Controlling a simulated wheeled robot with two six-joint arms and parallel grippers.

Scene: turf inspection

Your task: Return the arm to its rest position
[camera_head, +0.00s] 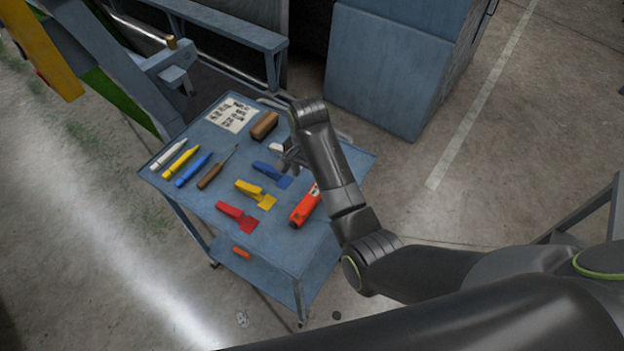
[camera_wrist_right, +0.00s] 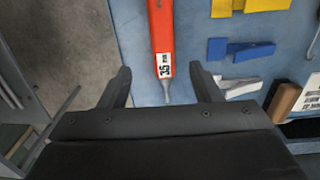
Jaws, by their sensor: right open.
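My right arm reaches in from the right over a blue cart top (camera_head: 187,205) in the head view. Its gripper (camera_head: 287,158) is above the far right part of the cart, partly hidden by the wrist. In the right wrist view the gripper (camera_wrist_right: 165,82) is open, with nothing held between its two fingers. An orange tool (camera_wrist_right: 160,40) with a white label and a thin metal tip lies below, its tip showing between the fingers. The orange tool (camera_head: 305,205) lies at the cart's right side in the head view. My left gripper does not show.
Red (camera_head: 237,216), yellow (camera_head: 256,194) and blue (camera_head: 272,174) scrapers, a brown block (camera_head: 264,125), a paper sheet (camera_head: 232,113) and several pens and tools lie on the cart. A blue-grey cabinet (camera_head: 395,70) stands behind. Floor right of the cart is clear.

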